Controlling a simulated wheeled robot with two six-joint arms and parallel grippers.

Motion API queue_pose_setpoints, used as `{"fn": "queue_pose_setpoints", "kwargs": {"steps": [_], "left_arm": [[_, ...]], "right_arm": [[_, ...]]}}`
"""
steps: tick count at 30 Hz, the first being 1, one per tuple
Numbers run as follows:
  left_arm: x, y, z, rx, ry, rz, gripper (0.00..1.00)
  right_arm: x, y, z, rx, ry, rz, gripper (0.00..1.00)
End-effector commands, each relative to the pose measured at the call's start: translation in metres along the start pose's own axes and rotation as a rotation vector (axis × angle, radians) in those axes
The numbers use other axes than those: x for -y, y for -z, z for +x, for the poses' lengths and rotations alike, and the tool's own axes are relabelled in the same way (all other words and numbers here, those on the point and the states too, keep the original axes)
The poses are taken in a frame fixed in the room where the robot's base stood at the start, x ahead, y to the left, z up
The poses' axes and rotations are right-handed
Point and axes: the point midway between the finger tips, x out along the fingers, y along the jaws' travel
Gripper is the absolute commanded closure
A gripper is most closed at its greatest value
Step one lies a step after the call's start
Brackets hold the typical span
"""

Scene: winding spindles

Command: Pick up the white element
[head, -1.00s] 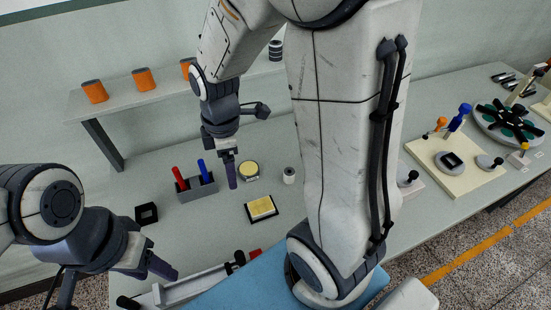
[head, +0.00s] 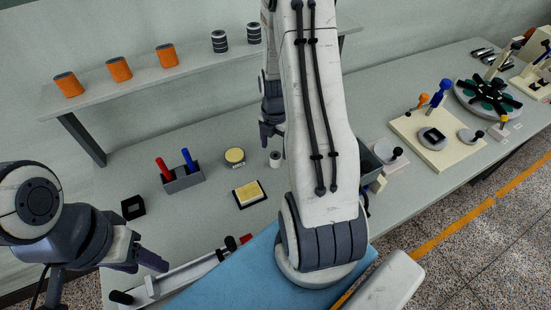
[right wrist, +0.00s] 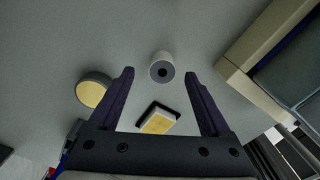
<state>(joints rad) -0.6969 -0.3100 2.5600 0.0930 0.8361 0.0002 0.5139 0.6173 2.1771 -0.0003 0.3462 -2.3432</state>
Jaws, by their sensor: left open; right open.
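The white element, a small white cylinder with a dark round centre on its end, stands on the grey table in the head view (head: 275,160). It also shows in the right wrist view (right wrist: 162,58), framed between and beyond the open fingertips. My right gripper (head: 271,134) is open and empty, just above and behind the cylinder in the head view, with part of its arm hidden by the large upper link. Its two dark fingers show in the right wrist view (right wrist: 160,76). My left gripper (head: 148,262) is at the lower left, open and away from the cylinder.
Near the cylinder are a round yellow-topped tin (head: 235,156) and a black tray with a yellow pad (head: 250,194). A grey holder (head: 184,181) carries red and blue pieces. A shelf (head: 110,92) with spools stands behind. A cream fixture board (head: 438,150) is at right.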

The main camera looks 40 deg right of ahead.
Motion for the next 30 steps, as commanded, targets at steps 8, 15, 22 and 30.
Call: {"fn": "queue_pose_setpoints", "kwargs": {"steps": [8, 15, 22, 30], "left_arm": [[-0.001, 0.001, -0.014, 0.0, 0.0, -0.001, 0.49], [-0.001, 0.001, -0.015, 0.0, 0.0, -0.001, 0.49], [-0.001, 0.001, -0.015, 0.0, 0.0, -0.001, 0.49], [-0.001, 0.001, -0.015, 0.0, 0.0, -0.001, 0.49]], "right_arm": [[0.005, 0.002, 0.035, -0.004, 0.004, 0.001, 0.19], [0.004, 0.002, 0.05, 0.0, 0.001, 0.001, 0.19], [0.004, 0.001, 0.049, 0.0, 0.001, 0.001, 0.45], [0.004, 0.001, 0.049, 0.0, 0.001, 0.001, 1.0]]}}
